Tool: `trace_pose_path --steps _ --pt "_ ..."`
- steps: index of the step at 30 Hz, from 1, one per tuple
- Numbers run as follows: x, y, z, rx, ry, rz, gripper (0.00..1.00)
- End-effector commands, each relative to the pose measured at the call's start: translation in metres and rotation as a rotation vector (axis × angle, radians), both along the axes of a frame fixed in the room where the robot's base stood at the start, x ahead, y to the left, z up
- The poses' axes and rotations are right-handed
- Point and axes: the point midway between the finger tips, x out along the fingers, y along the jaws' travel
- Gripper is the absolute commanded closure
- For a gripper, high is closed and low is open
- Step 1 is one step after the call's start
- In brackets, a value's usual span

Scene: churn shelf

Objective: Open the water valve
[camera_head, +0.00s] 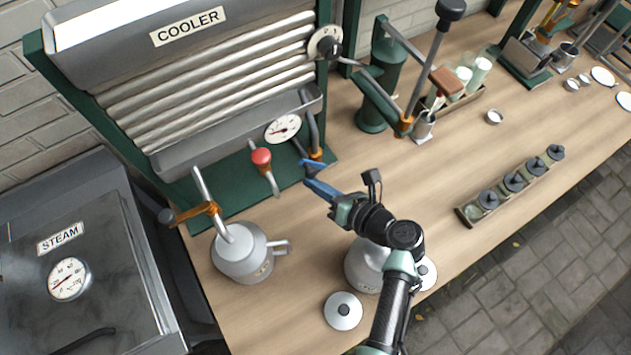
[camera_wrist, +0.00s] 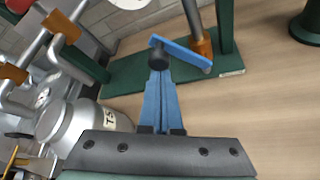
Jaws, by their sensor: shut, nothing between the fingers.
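The water valve's blue lever (camera_wrist: 186,57) sits by an orange fitting on a grey pipe at the cooler's green base, with a black knob (camera_wrist: 157,58) at its near end. In the head view the lever (camera_head: 314,166) is small, just beyond my fingertips. My gripper (camera_head: 308,183) has blue fingers pressed together with nothing between them. In the wrist view the fingertips (camera_wrist: 160,72) point at the knob and overlap its lower edge. I cannot tell whether they touch it.
The cooler (camera_head: 220,85) with its dial gauge (camera_head: 282,129) stands behind. A red-knobbed lever (camera_head: 261,157) and a metal can (camera_head: 242,255) are to the left. Another can (camera_head: 362,268) is under my arm.

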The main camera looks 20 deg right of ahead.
Motion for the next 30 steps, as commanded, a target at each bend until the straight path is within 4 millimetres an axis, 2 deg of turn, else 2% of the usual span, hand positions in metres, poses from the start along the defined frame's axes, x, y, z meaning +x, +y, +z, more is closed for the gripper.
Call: trace_pose_path --steps 14,30 --pt "0.002 -0.006 0.008 0.111 0.020 -0.001 1.00" --pt "0.007 -0.028 0.019 0.468 0.087 -0.001 1.00"
